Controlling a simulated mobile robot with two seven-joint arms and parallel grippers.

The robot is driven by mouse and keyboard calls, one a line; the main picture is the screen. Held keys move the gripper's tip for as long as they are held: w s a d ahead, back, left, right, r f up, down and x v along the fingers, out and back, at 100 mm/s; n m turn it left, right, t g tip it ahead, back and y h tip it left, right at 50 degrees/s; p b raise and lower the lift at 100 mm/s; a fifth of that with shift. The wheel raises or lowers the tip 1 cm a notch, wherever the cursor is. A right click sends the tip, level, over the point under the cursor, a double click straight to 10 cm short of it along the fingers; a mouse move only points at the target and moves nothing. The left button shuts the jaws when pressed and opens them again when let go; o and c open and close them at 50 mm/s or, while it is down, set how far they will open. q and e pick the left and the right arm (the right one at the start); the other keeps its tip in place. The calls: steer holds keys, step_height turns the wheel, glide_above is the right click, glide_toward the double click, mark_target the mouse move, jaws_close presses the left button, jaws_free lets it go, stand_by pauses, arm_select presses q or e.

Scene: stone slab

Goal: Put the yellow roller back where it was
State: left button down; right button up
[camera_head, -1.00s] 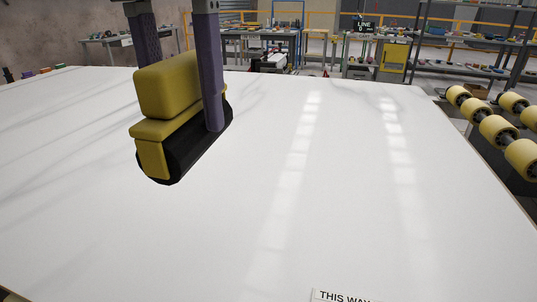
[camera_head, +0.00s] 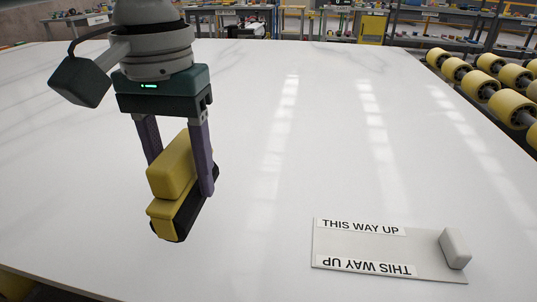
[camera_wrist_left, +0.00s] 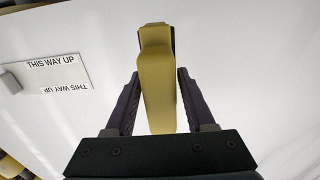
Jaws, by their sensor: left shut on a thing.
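The yellow roller (camera_head: 172,168) has a yellow block-shaped handle and a black roller part below. My left gripper (camera_head: 184,187) is shut on the roller, with a purple finger on each side of it. In the head view the roller is left of the middle, over the white slab (camera_head: 260,180); I cannot tell whether its black underside touches the slab. The left wrist view shows the roller's yellow top (camera_wrist_left: 157,85) between the fingers. My right gripper is not in view.
A flat board (camera_head: 365,250) marked "THIS WAY UP" lies at the slab's front right, with a small white block (camera_head: 455,248) on its right end. Yellow conveyor rollers (camera_head: 480,84) run along the right side. The middle of the slab is bare.

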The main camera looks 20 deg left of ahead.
mark_target(178, 147)
arm_select(q)
step_height(178, 147, down, 6)
steer(key=shift+r+b, duration=0.1)
steer(key=shift+b, duration=0.6)
steer(key=shift+c, duration=1.3)
jaws_free()
step_height(178, 147, up, 12)
steer(key=p, duration=0.3)
